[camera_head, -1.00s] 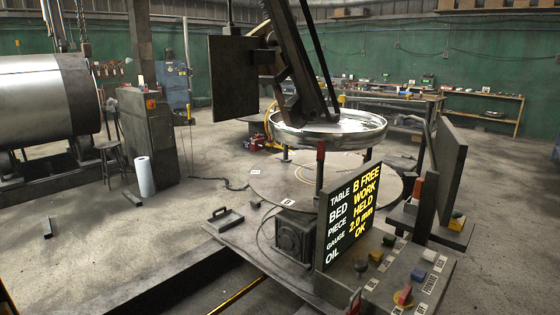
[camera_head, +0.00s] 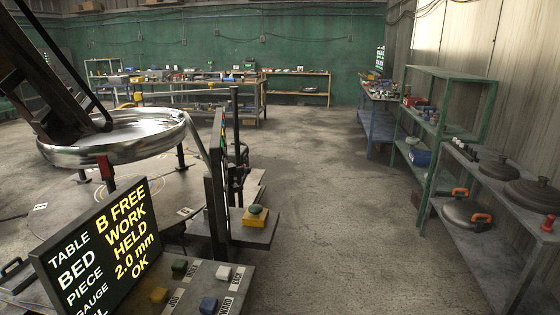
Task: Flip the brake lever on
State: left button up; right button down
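A dark display board (camera_head: 97,250) at lower left reads TABLE B FREE, BED WORK, PIECE HELD and 2.0 mm in yellow and white letters. Below it to the right is the control panel (camera_head: 236,295), with green, yellow, blue and white buttons and labels such as JOG, FORWARD and BACK. I cannot make out the brake lever in this view. A dark machine arm reaches down into the dish. Neither of my grippers is in view.
A yellow box with a green button (camera_head: 255,214) sits on a dark plate right of the panel. Open concrete floor (camera_head: 320,200) runs down the middle. Shelves with lidded pans (camera_head: 466,215) and a green rack (camera_head: 440,120) line the right wall. Workbenches stand at the back.

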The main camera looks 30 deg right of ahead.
aim_at(247, 170)
jog(key=i+l+z, duration=0.1)
jog(key=l, duration=0.3)
jog(key=i+l, duration=0.25)
jog(key=l, duration=0.15)
jog(key=i+l+z, duration=0.15)
jog(key=l, duration=0.25)
jog(key=i+l+z, duration=0.1)
jog(key=l, duration=0.25)
jog(key=i+l, duration=0.3)
jog(key=i+l+z, duration=0.1)
jog(key=i+l, duration=0.65)
jog(key=i, duration=0.25)
jog(key=i+l+z, duration=0.15)
jog(key=i+l, duration=0.2)
jog(key=i, duration=0.15)
jog(key=i+l, duration=0.25)
jog(key=i, duration=0.3)
jog(key=l+z, duration=0.05)
